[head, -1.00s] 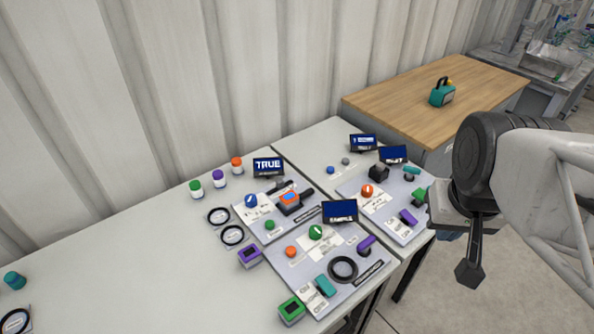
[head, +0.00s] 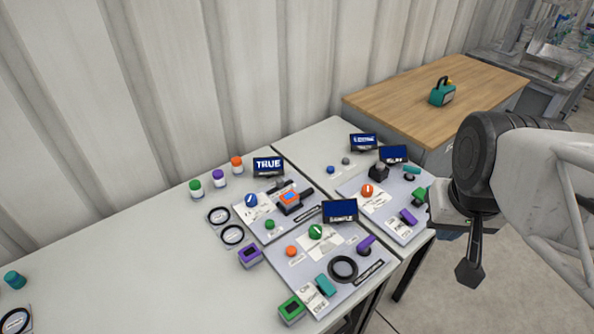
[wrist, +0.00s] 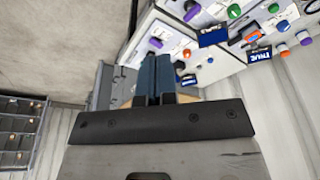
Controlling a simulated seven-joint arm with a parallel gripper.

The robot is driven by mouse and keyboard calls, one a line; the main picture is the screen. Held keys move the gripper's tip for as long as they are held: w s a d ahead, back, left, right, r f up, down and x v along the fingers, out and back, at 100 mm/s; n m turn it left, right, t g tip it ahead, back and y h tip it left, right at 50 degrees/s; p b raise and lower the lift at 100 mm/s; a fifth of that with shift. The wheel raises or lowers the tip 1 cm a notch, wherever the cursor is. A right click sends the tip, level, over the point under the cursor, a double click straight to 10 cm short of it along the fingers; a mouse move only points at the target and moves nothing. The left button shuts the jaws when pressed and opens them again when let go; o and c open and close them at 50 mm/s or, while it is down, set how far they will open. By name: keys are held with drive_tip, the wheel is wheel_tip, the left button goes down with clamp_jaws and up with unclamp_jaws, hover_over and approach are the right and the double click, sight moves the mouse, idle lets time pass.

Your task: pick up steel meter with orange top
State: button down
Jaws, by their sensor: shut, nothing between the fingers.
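The grey meter with an orange top and a small blue screen (head: 289,197) sits on the back left panel board (head: 250,214), in front of the screen reading TRUE. It appears to rest at a dark holder. My gripper (head: 469,274) hangs at the right, beyond the table's right edge and well apart from the meter. In the wrist view my gripper's fingers (wrist: 155,80) are together with nothing between them.
A purple-topped meter (head: 249,256) and a green-topped meter (head: 291,310) stand nearby. Bottles with green, purple and orange caps (head: 237,165) stand behind. Small screens (head: 340,210) rise from the boards. The table's left half (head: 120,270) is mostly clear. A wooden table (head: 430,90) stands behind right.

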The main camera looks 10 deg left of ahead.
drive_tip(key=c, duration=0.5)
unclamp_jaws()
drive_tip(key=n+t+h, duration=0.3)
drive_tip(key=n+h, duration=0.7)
drive_tip(key=n, duration=1.1)
hover_over(289, 201)
drive_tip(key=s+d, duration=0.4)
drive_tip(key=d, duration=0.2)
wheel_tip(289, 201, down, 18)
drive_tip(key=a+f+n+t, duration=0.1)
drive_tip(key=a+f+n, duration=0.1)
drive_tip(key=a, duration=0.1)
drive_tip(key=a+f+n+t, duration=0.1)
drive_tip(key=a+f+n, duration=0.1)
drive_tip(key=a+f, duration=0.1)
drive_tip(key=w+a+f+n+t, duration=0.1)
drive_tip(key=a+f+n+t, duration=0.1)
drive_tip(key=a, duration=0.3)
drive_tip(key=shift+w+f+y, duration=0.1)
drive_tip(key=shift+f+y, duration=0.05)
drive_tip(key=shift+y, duration=0.25)
